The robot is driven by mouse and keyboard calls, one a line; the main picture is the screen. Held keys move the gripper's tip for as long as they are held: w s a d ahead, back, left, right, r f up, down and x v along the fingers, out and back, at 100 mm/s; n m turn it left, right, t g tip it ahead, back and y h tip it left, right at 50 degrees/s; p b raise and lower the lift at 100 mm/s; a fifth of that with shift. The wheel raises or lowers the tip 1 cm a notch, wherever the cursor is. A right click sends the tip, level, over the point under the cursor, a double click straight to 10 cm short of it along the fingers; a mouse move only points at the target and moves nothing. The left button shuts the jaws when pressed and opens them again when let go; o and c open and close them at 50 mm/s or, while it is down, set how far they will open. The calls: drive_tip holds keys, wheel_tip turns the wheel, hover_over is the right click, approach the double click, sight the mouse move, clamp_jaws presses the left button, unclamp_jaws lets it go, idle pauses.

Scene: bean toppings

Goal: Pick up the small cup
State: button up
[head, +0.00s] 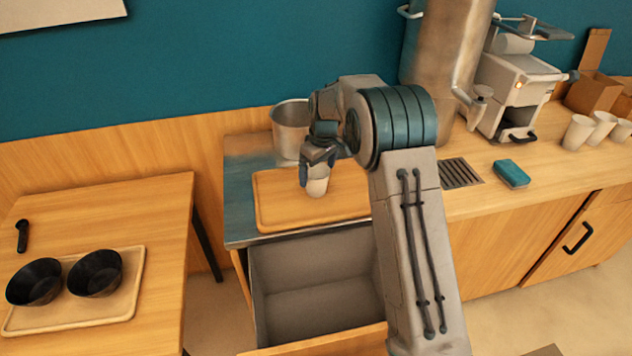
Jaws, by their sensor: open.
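A small white cup (318,186) stands on a wooden tray (278,208) on the counter. My gripper (317,172) is open, with its fingers at the upper part of the cup. The fingers hide part of the cup's rim, and I cannot tell whether they touch it. My arm comes from the lower right and hides the right part of the tray.
A metal pot (290,125) stands just behind the tray. Below is an open, empty-looking drawer (305,265). A coffee machine (515,90), blue sponge (511,174) and several white cups (578,132) stand right. Two black bowls (95,272) sit on the left table.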

sight(316, 177)
drive_tip(key=f, duration=0.3)
drive_tip(key=f+p, duration=0.1)
drive_tip(key=shift+a+f, duration=0.2)
drive_tip(key=shift+a, duration=0.15)
drive_tip(key=c, duration=1)
drive_tip(key=shift+c, duration=0.6)
drive_tip(key=shift+r, duration=0.1)
drive_tip(key=shift+r, duration=0.45)
drive_tip(key=r, duration=0.1)
drive_tip(key=r+b, duration=0.1)
drive_tip(key=r, duration=0.1)
drive_tip(key=shift+s+d+r, duration=0.15)
drive_tip(key=shift+d+r, duration=0.05)
drive_tip(key=shift+d, duration=0.05)
drive_tip(key=s+d+r+b, duration=0.2)
drive_tip(key=s+d+r, duration=0.4)
drive_tip(key=s+d, duration=0.1)
drive_tip(key=shift+s+d+r+b, duration=0.3)
drive_tip(key=shift+d+b, duration=0.05)
drive_tip(key=shift+d, duration=0.2)
